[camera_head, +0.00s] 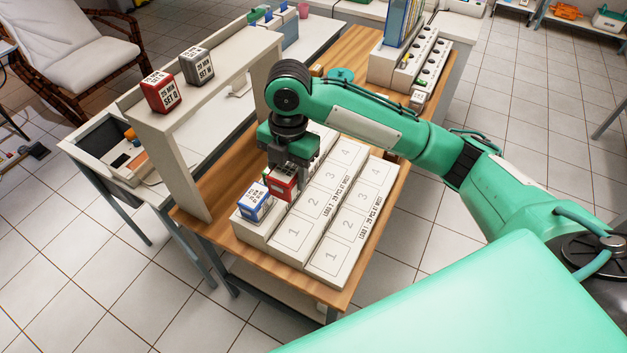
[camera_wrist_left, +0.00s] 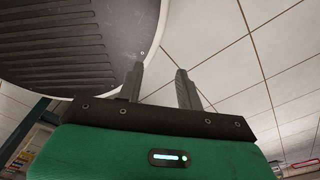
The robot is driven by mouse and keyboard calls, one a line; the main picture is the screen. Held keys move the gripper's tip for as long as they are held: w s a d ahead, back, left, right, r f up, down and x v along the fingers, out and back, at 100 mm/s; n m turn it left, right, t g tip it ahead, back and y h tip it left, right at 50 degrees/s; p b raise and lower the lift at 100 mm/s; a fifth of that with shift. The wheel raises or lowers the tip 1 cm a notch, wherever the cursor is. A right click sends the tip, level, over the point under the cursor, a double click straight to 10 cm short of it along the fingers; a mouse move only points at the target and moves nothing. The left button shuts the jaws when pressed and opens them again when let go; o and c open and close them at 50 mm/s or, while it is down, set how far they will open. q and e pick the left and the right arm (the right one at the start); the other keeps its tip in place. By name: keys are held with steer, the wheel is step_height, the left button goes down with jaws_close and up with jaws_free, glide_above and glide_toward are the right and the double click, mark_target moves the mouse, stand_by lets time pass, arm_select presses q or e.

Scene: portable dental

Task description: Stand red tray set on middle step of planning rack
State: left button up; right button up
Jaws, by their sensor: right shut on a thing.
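A red tray set (camera_head: 281,184) is held in my right gripper (camera_head: 287,170), which points down with its fingers around the upper part of the box. The box is over the back step of the white planning rack (camera_head: 333,263), just right of a blue tray set (camera_head: 255,203). I cannot tell whether it touches the step. The rack's middle step (camera_head: 312,205) and front step show empty numbered spaces; my arm and gripper hide part of the back step. My left gripper (camera_wrist_left: 158,78) shows only in the left wrist view, its fingers apart and empty.
Another red box (camera_head: 158,93), marked SET Q, and a grey box (camera_head: 196,66), marked SET W, stand on a raised white shelf left of the rack. A white holder with holes (camera_head: 410,65) stands at the table's far end. Bare wooden tabletop (camera_head: 235,185) shows between shelf and rack.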

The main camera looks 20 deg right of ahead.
step_height(320, 180, down, 14)
steer(key=p, duration=0.3)
steer(key=shift+s+f, duration=0.1)
steer(key=shift+f, duration=0.7)
step_height(320, 180, down, 4)
steer(key=shift+r+p, duration=0.1)
steer(key=shift+p, duration=0.55)
steer(key=o, duration=0.7)
steer(key=shift+f, duration=0.2)
steer(key=shift+o, duration=0.6)
steer(key=shift+r, duration=0.1)
